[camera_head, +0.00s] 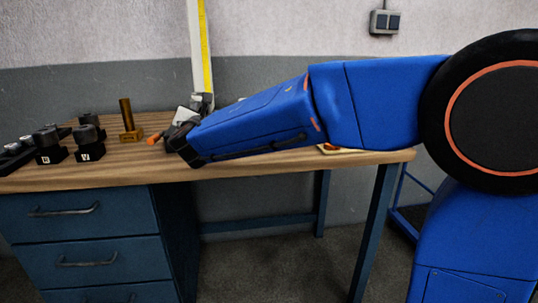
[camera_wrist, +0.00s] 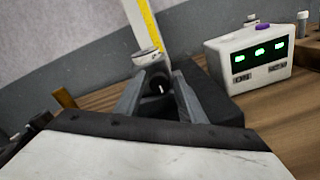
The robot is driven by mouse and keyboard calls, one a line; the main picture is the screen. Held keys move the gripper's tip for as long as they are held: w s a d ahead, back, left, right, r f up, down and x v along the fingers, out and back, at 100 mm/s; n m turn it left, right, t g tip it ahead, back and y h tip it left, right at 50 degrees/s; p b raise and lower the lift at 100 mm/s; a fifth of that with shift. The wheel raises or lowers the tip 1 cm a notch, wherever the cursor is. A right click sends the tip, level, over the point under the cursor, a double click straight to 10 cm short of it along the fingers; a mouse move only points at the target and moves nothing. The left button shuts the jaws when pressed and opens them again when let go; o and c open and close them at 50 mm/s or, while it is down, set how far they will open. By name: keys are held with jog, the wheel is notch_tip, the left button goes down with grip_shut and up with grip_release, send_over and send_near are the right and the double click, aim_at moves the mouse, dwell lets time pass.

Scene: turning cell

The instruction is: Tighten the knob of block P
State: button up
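In the wrist view, the two grey fingers of my gripper (camera_wrist: 160,88) stand apart, one on each side of a dark round part with a small white mark (camera_wrist: 158,84). I cannot tell whether they touch it. A black block (camera_wrist: 212,98) lies just right of the fingers. In the head view, my gripper (camera_head: 178,135) is low over the bench, right of the brass post. Black blocks with round knobs stand at the left, among them a front one (camera_head: 49,153) and one to its right (camera_head: 89,150). Their white labels are too small to read, so I cannot pick out block P.
A wooden bench top (camera_head: 110,170) carries everything. A brass post on a base (camera_head: 127,122) stands between the blocks and my gripper. In the wrist view, a white box with green displays (camera_wrist: 252,52) stands at the right, and a pale round part (camera_wrist: 147,57) is beyond the fingers.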

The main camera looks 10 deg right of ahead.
jog(key=n, duration=0.5)
jog(key=shift+s+n, duration=0.2)
jog(key=shift+n, duration=0.1)
jog(key=s, duration=1.7)
jog(key=shift+s+d+f+m+g+h, duration=0.85)
jog(key=shift+d+f+m, duration=0.7)
jog(key=shift+d, duration=1.65)
jog(key=shift+s+d+f+m+g+h, duration=1.05)
jog(key=shift+d+m, duration=0.8)
jog(key=shift+d, duration=1.35)
jog(key=shift+s+d+f+m+g+h, duration=0.65)
jog(key=shift+d+f+m, duration=1)
jog(key=shift+d, duration=1.55)
jog(key=shift+w, duration=0.2)
